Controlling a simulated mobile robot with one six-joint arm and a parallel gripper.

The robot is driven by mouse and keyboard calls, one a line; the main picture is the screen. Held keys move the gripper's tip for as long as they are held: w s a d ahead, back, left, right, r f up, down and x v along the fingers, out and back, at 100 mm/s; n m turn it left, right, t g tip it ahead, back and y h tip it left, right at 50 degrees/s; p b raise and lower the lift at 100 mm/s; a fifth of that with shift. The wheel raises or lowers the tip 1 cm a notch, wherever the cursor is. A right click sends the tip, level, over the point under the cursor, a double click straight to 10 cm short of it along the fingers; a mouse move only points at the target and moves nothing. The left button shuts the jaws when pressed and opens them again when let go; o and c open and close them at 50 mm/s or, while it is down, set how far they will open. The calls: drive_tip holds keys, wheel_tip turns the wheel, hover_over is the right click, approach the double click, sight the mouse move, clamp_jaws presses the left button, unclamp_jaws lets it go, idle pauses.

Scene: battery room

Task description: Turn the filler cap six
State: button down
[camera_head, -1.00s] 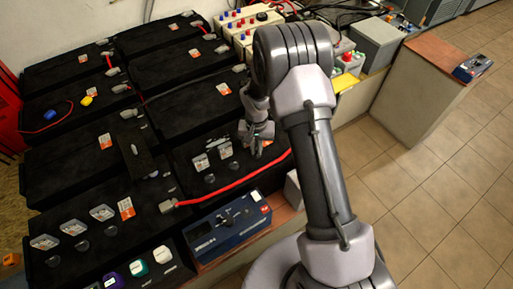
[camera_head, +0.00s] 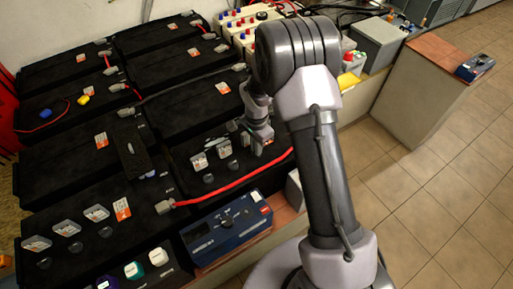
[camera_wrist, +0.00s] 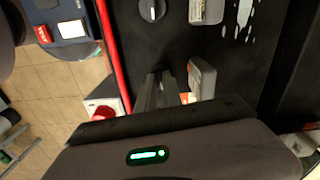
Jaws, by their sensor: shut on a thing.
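My gripper (camera_head: 262,147) is low over the right end of the front battery (camera_head: 186,158) in the head view. In the wrist view my gripper (camera_wrist: 160,92) points down at the black top, its fingers close together beside a white upright tag (camera_wrist: 203,80). It is shut on a filler cap, which the fingers hide almost wholly; I cannot read its number. A free round dark filler cap (camera_wrist: 152,10) with a light mark shows at the top of the wrist view, next to another tag (camera_wrist: 206,10). Two free caps (camera_head: 208,179) (camera_head: 233,166) show in the head view.
A red cable (camera_head: 235,188) runs along the battery's front edge, close to my gripper; it also shows in the wrist view (camera_wrist: 108,50). A blue boxed device (camera_head: 225,227) stands in front. More black batteries lie behind and left. Tiled floor (camera_head: 440,200) is open at right.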

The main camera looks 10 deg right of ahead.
drive_tip(key=shift+m, duration=0.7)
drive_tip(key=c, duration=1.5)
unclamp_jaws()
wheel_tip(320, 180, up, 17)
drive_tip(key=p, duration=0.6)
drive_tip(key=shift+r, duration=0.2)
